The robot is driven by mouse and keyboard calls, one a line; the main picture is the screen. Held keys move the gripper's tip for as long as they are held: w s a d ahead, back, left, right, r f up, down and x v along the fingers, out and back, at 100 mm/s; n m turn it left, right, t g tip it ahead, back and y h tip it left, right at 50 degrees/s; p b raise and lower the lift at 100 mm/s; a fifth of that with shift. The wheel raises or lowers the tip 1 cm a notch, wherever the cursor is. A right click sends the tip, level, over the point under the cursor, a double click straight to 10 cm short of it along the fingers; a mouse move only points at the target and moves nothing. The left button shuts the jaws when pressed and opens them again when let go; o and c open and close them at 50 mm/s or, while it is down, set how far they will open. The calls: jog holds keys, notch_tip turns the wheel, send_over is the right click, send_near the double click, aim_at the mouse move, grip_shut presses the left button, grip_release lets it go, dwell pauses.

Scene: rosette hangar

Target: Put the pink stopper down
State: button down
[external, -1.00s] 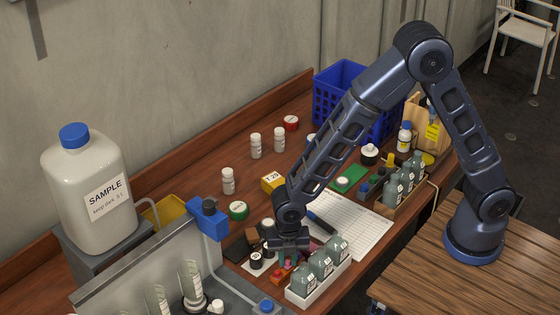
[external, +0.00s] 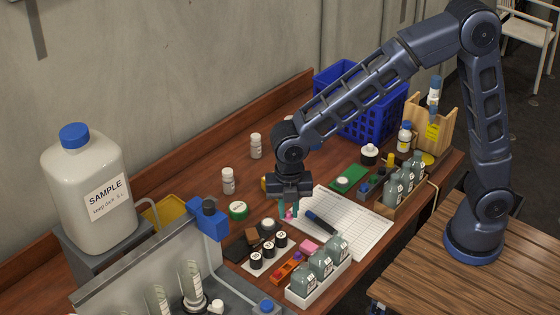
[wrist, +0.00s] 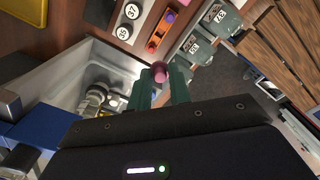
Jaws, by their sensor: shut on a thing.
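My gripper (external: 289,212) is shut on the pink stopper (external: 289,214), which shows as a small pink bit between the fingertips in the external view. In the wrist view the pink stopper (wrist: 160,70) sticks out past the two teal fingers of my gripper (wrist: 164,84). The gripper points down and holds the stopper above the bench, near the left edge of the printed sheet (external: 350,226). The fingers hide part of the stopper.
An orange holder (external: 286,272), a pink block (external: 309,246), black-capped vials on a white card (external: 257,268) and a white tray of grey bottles (external: 318,289) stand in front. A green-topped round tin (external: 238,210) is at left.

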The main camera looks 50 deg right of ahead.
jog(key=shift+w+d+r, duration=0.1)
jog(key=shift+r, duration=0.2)
jog(key=w+d+f, duration=0.1)
jog(key=w+d, duration=1.1)
jog(key=d, duration=0.5)
jog(key=w+d+f, duration=0.1)
jog(key=w+d, duration=1.1)
jog(key=d, duration=0.6)
notch_tip(320, 180, down, 19)
jog(key=shift+w+a+f, duration=0.1)
jog(key=shift+w+a, duration=0.05)
jog(key=c, duration=1.4)
grip_release()
jog(key=shift+o, duration=0.5)
